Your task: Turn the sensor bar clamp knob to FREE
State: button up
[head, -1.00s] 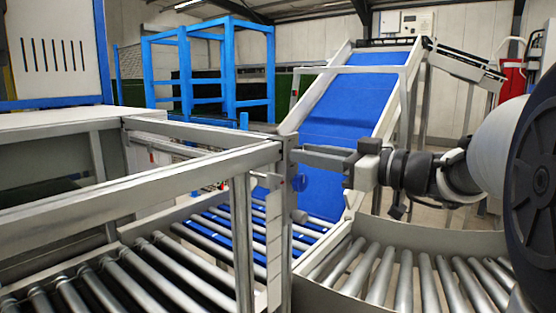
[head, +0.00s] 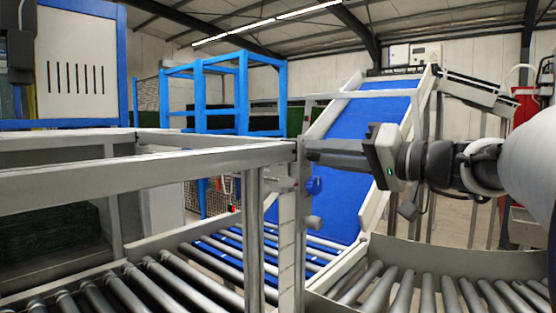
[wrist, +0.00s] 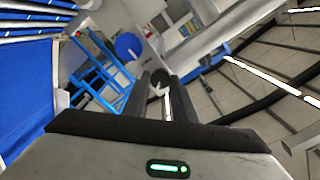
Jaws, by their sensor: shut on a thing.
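My gripper (head: 307,150) reaches in from the right in the head view, with its fingertips against the upright post (head: 289,230) at the frame corner. In the wrist view its two dark fingers close around a small dark round knob (wrist: 159,80). That knob is hidden behind the fingers in the head view. A grey knob (head: 313,222) is lower down. No FREE marking is readable.
A metal rail (head: 150,175) runs left from the post. Roller conveyors (head: 440,295) lie below on both sides. A blue inclined belt (head: 362,130) rises behind my gripper. A blue frame (head: 240,90) stands farther back.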

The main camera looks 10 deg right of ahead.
jog(key=shift+m+p, duration=0.4)
jog(key=shift+m, duration=3.2)
jog(key=o, duration=1)
jog(key=shift+o, duration=0.2)
jog(key=shift+s+d, duration=0.1)
jog(key=shift+d, duration=0.05)
jog(key=v, duration=1.7)
jog(key=shift+p, duration=0.3)
jog(key=shift+s, duration=0.1)
